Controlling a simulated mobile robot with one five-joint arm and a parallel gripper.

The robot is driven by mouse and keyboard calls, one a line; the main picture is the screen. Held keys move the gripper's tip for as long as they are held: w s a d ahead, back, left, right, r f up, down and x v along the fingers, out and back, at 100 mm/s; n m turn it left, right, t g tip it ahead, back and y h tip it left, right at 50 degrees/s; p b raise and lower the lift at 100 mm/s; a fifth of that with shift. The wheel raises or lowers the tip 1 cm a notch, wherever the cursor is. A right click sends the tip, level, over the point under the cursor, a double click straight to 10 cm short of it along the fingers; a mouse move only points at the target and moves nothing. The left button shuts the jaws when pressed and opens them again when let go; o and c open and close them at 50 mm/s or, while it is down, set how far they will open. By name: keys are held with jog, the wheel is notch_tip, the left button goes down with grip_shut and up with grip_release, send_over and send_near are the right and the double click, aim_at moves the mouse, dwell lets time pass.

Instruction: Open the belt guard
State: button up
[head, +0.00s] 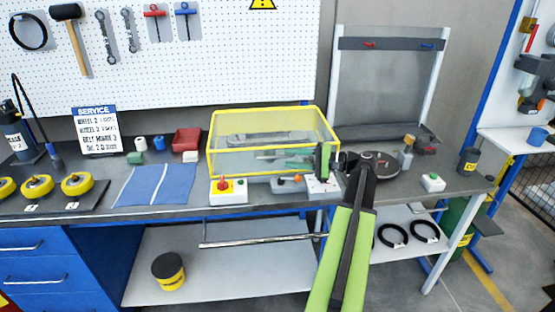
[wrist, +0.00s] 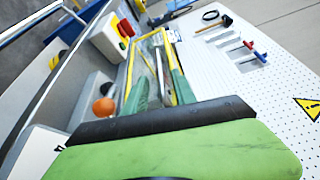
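The belt guard (head: 272,119) is a clear box with a yellow frame on the bench, and it looks closed. A grey machine part shows dimly through its panels. My gripper (head: 296,161) is at the guard's right front, with its green fingers overlapping the lower right panel in the head view. I cannot tell whether they touch it. In the wrist view, my gripper (wrist: 159,82) has two green fingers spread apart with nothing clearly between them. The yellow frame of the guard (wrist: 128,68) shows beyond and between them. My wrist hides part of the guard's right end.
A white box with a red button (head: 227,188) and a switch box with an orange knob (head: 290,182) stand before the guard. A blue cloth (head: 157,185) and a red bin (head: 187,140) are left. A rail (head: 257,241) runs along the front.

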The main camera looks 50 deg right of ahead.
aim_at(283, 157)
jog(key=x, duration=0.5)
jog(key=shift+w+a, duration=0.1)
jog(key=shift+w, duration=0.1)
grip_shut()
dwell(1.1)
